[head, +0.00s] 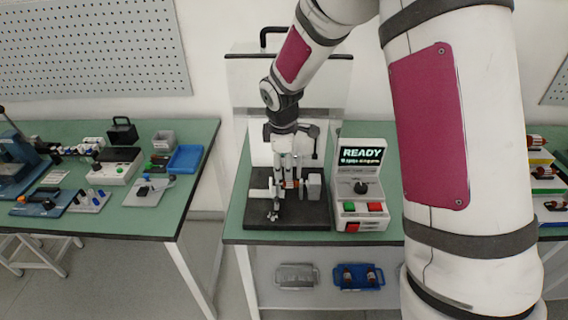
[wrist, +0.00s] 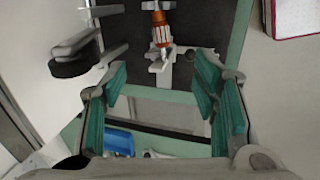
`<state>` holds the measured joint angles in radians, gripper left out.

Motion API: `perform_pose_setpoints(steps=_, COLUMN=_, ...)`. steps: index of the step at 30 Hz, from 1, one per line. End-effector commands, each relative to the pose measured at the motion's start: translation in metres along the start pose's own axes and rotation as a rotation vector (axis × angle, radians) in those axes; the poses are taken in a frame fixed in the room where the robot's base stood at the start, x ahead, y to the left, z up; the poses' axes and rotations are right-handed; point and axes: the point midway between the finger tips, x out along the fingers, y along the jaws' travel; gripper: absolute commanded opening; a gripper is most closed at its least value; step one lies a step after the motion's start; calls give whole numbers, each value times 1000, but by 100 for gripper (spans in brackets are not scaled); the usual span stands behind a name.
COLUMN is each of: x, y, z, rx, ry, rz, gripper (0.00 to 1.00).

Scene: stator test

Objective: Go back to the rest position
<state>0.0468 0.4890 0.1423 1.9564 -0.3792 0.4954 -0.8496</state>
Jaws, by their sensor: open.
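My gripper (head: 287,168) hangs from my arm over the test fixture (head: 262,222), which has a dark base on the green right-hand table. In the wrist view my gripper (wrist: 162,84) is open, its two teal-padded fingers wide apart with nothing between them. An orange-and-white stator (wrist: 161,30) sits in the fixture, ahead of the fingers and apart from them. In the head view the stator (head: 291,184) is small and partly hidden by my gripper.
A control box (head: 360,190) with a lit READY screen stands right of the fixture. A clear guard with a black handle (head: 285,32) rises behind my gripper. Blue and grey trays (head: 358,277) lie on the lower shelf. Another table (head: 110,235) with tools stands left, across a gap.

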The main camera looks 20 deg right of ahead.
Motion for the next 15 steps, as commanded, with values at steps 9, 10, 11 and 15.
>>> perform_pose_setpoints(steps=9, x=0, y=0, z=0, rx=0, ry=0, rz=0, gripper=55)
perform_pose_setpoints(steps=10, x=0, y=0, z=0, rx=0, ry=0, rz=0, gripper=55)
perform_pose_setpoints(steps=11, x=-2, y=0, z=0, rx=4, ry=0, rz=1, gripper=55)
perform_pose_setpoints(steps=15, x=-29, y=-2, z=8, rx=71, ry=-3, rz=19, gripper=55)
